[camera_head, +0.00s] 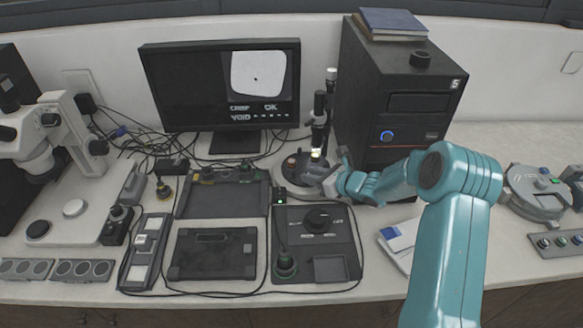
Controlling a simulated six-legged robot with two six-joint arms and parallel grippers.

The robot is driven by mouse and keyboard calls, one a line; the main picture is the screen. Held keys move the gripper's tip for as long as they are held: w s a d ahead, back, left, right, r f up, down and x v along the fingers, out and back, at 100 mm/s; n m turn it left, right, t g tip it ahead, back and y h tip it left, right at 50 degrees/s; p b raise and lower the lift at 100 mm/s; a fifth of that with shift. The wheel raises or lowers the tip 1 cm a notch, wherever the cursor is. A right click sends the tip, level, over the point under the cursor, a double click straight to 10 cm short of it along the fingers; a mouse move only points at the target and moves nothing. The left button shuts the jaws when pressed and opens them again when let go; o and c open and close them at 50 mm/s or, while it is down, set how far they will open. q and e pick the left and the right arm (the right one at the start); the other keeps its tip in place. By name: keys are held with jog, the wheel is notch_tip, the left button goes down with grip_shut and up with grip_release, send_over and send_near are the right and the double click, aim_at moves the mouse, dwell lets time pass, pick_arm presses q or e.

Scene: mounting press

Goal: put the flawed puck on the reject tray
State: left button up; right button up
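My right gripper (316,174), on a teal arm from the right, is at the small upright inspection scope (319,118). Its fingertips are beside the scope's lit stage; their opening is too small to make out. I cannot make out a puck there, and the fingers hide part of the stage. The monitor (225,84) shows a pale rounded shape with one dark dot. A dark shallow tray (186,205) lies in front of the monitor, and a second dark tray (212,272) is nearer the front edge. I cannot tell which is the reject tray. My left gripper is not in view.
A black tower (390,105) stands close behind my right gripper. A control box with a knob (318,215) lies in front of it. A microscope (60,130) stands at the left. Cables cross the bench, and a round device (537,195) sits at the right.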

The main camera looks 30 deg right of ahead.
aim_at(294, 171)
jog(key=p+x, duration=0.2)
jog(key=x, duration=0.6)
jog(key=shift+w+a+r, duration=0.1)
jog(key=shift+w+a, duration=0.1)
jog(key=shift+w, duration=0.05)
jog(key=shift+s+a+r, duration=0.1)
jog(key=shift+c, duration=0.6)
grip_shut()
